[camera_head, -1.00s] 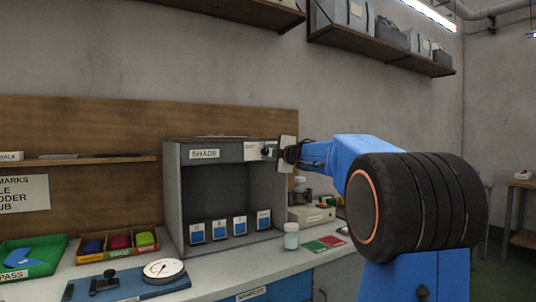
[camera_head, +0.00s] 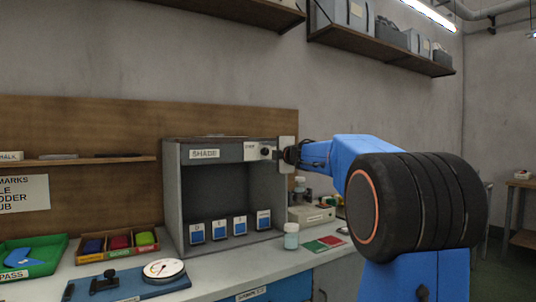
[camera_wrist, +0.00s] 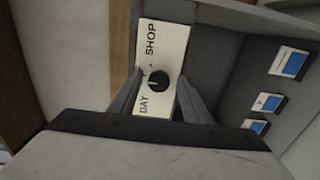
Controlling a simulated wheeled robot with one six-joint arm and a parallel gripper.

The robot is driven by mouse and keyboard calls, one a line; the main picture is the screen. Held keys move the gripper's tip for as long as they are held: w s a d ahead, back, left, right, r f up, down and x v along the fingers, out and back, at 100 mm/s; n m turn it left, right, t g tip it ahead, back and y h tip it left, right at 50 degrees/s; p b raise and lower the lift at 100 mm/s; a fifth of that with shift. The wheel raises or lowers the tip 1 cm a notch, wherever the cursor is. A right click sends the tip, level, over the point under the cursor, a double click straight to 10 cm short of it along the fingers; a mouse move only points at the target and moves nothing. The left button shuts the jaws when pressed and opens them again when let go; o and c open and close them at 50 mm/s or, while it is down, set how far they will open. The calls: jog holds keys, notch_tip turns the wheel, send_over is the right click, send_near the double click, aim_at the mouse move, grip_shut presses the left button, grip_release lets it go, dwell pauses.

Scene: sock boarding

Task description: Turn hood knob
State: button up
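The hood (camera_head: 172,205) is a grey open-fronted box marked SHADE on the bench. Its small black knob (camera_head: 265,151) sits on a white plate at the top right of its front. In the wrist view the knob (camera_wrist: 158,81) is round with a light pointer mark, on a plate (camera_wrist: 168,44) lettered DAY and SHOP. My gripper (camera_wrist: 159,84) is open, its two fingers on either side of the knob with gaps showing. In the head view my gripper (camera_head: 288,154) is at the hood's right front edge, its fingertips hard to make out.
Several small blue-and-white cards (camera_head: 240,226) stand inside the hood. A jar (camera_head: 291,236) and red and green swatches (camera_head: 322,244) lie on the bench below my arm. A dial gauge (camera_head: 163,269) and trays (camera_head: 118,244) are at left. A shelf (camera_head: 380,47) hangs above.

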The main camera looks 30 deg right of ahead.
jog(key=s, duration=1.7)
jog(key=shift+s+d, duration=0.2)
jog(key=shift+d, duration=0.1)
